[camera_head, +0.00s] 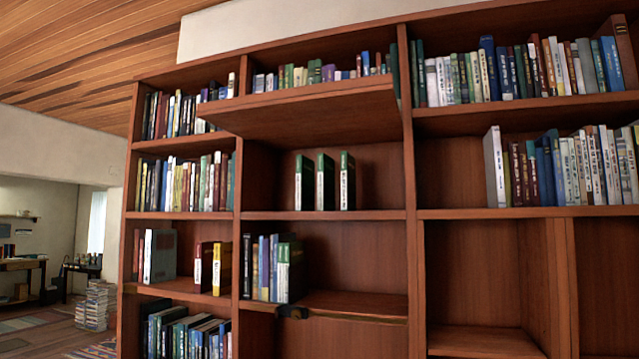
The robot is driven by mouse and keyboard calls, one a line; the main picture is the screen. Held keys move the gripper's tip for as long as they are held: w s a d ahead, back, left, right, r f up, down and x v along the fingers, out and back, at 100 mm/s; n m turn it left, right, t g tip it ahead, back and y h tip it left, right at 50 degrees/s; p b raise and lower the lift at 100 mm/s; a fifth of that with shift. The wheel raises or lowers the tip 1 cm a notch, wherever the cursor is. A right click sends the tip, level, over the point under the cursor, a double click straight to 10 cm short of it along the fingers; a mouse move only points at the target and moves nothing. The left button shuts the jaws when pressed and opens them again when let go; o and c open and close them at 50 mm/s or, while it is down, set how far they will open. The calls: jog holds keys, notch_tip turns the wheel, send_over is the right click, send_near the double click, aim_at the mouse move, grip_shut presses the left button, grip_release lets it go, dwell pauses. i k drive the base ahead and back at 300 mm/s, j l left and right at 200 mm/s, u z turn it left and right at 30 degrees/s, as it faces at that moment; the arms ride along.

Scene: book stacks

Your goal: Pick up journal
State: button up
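No single item can be told for certain as the journal. Three dark green volumes with white spine labels stand upright and slightly apart in the middle bay of the bookcase: a left one (304,183), a middle one (325,183) and a right one (347,182). Below them, a group of upright books (272,268) leans at the left of the lower shelf. My gripper is not seen in this view.
A brown wooden bookcase (412,190) fills most of the view. A panel (305,112) juts out above the three green volumes. A small dark object (291,312) sits at a lower shelf's front edge. Open floor and a book stack (93,306) lie at left.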

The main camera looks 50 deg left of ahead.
aim_at(305, 166)
jog(key=u, duration=1.9)
